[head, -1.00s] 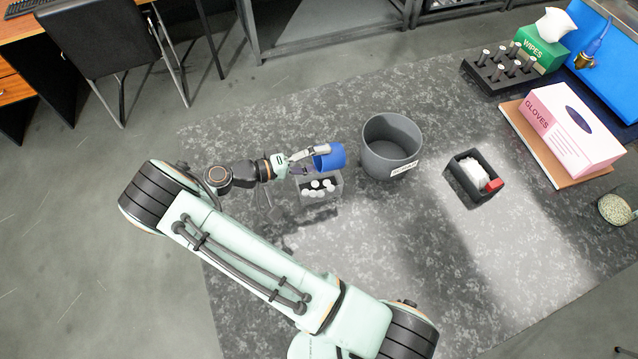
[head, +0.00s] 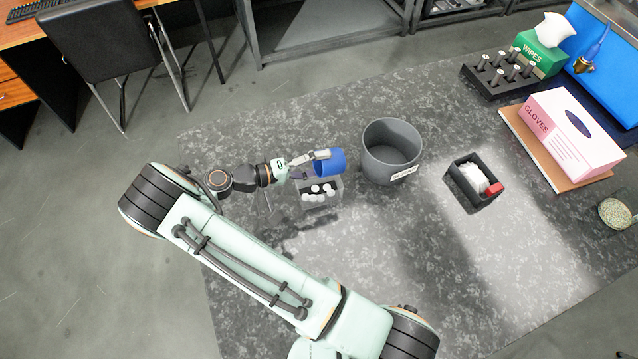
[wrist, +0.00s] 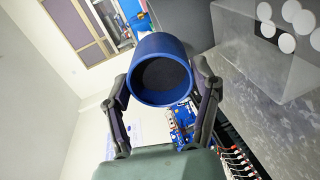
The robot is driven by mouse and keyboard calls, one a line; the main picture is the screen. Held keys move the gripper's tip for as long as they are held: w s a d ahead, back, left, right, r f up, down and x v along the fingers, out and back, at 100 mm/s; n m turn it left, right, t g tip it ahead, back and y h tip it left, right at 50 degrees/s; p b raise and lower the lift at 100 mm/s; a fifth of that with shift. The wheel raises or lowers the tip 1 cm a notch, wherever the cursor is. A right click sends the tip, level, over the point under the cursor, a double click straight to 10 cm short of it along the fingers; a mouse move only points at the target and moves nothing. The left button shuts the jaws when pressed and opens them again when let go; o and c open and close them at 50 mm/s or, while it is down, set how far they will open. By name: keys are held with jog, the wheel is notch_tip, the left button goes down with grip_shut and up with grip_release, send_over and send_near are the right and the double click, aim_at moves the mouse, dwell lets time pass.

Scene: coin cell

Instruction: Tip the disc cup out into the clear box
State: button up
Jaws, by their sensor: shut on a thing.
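The blue disc cup (head: 329,162) is held on its side above the clear box, tilted over. My gripper (head: 318,164) is shut on the cup. In the wrist view the cup (wrist: 161,54) sits between both fingers of my gripper (wrist: 163,88), and the part of its dark inside that shows looks empty. The clear box (head: 331,199) stands on the counter below the cup, with several white discs (head: 318,191) on its dark floor. The clear box (wrist: 251,66) and its discs (wrist: 286,42) also show at the upper right of the wrist view.
A large grey labelled bin (head: 390,153) stands close to the right of the cup. Farther right are a small black holder (head: 473,181) with white contents and a pink glove box (head: 572,138). The counter's front middle (head: 370,255) is clear.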

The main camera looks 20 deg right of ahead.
aim_at(335, 152)
jog(key=shift+y, duration=0.3)
notch_tip(335, 152, down, 2)
jog(key=shift+s+f+n+t+y, duration=0.1)
jog(key=shift+n+t+y, duration=0.1)
jog(key=shift+y, duration=0.4)
jog(key=shift+s+f+n+t+y, duration=0.1)
jog(key=shift+n+t+y, duration=0.1)
jog(key=shift+y, duration=0.4)
jog(key=shift+r+y, duration=0.4)
jog(key=shift+y, duration=0.2)
jog(key=r+y, duration=0.1)
jog(key=r, duration=0.1)
jog(key=d+r+y, duration=0.1)
jog(key=r, duration=0.2)
jog(key=shift+w+d+r+m+g+y, duration=0.2)
jog(key=shift+d+r+m+g+y, duration=0.1)
jog(key=shift+d+y, duration=0.1)
jog(key=y, duration=0.2)
jog(key=d+r+y, duration=0.1)
jog(key=y, duration=0.3)
jog(key=r+y, duration=0.1)
jog(key=y, duration=0.1)
jog(key=shift+d+r+y, duration=0.15)
jog(key=shift+y, duration=0.15)
